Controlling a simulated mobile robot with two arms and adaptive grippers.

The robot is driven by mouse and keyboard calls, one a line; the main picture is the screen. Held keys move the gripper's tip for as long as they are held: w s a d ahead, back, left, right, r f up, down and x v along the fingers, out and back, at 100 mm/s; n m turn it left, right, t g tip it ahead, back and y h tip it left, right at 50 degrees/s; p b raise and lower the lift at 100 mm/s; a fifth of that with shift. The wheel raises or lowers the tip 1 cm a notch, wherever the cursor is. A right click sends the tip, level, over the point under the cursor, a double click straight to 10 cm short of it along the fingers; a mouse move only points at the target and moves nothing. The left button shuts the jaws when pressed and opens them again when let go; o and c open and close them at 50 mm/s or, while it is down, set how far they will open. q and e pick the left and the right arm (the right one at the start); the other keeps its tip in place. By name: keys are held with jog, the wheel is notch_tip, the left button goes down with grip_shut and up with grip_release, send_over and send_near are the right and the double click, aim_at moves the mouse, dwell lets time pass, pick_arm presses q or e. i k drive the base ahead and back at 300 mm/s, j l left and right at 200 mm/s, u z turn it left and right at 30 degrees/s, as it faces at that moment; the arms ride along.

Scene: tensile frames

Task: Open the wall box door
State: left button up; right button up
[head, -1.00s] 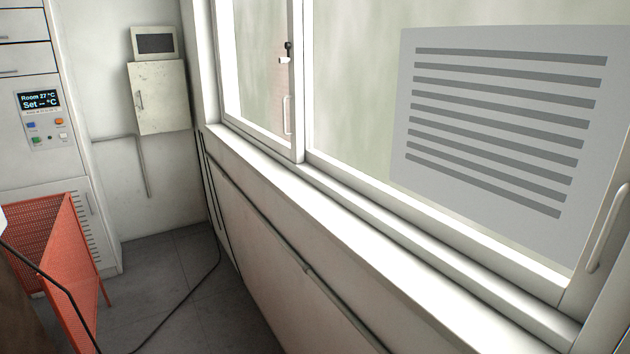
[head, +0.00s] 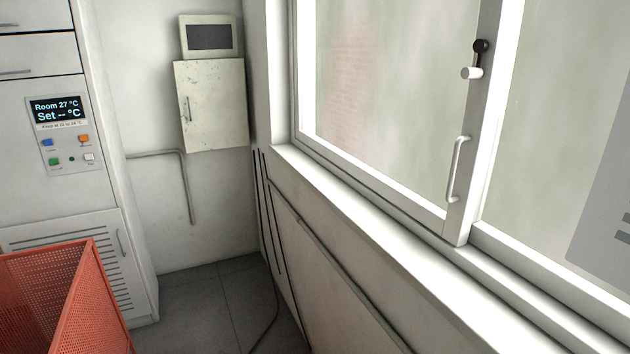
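The wall box (head: 212,108) is a pale, speckled metal box on the back wall, left of the room corner. Its door looks shut. A vertical handle (head: 187,109) sits near the door's left edge. Neither of my grippers shows in the head view.
A grey-screened panel (head: 209,37) is above the box. A cabinet with a temperature display (head: 58,110) stands at left. An orange mesh bin (head: 75,300) is at lower left. A window with a sill (head: 380,225) runs along the right. Some floor (head: 225,300) below the box is clear.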

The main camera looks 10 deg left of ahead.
aim_at(211, 93)
jog(key=i+j+u, duration=0.1)
jog(key=i+j, duration=0.4)
jog(key=i+j+u, duration=0.1)
jog(key=i+j, duration=0.4)
jog(key=i, duration=0.2)
jog(key=i+j+u, duration=0.1)
jog(key=i+j, duration=0.3)
jog(key=i, duration=0.25)
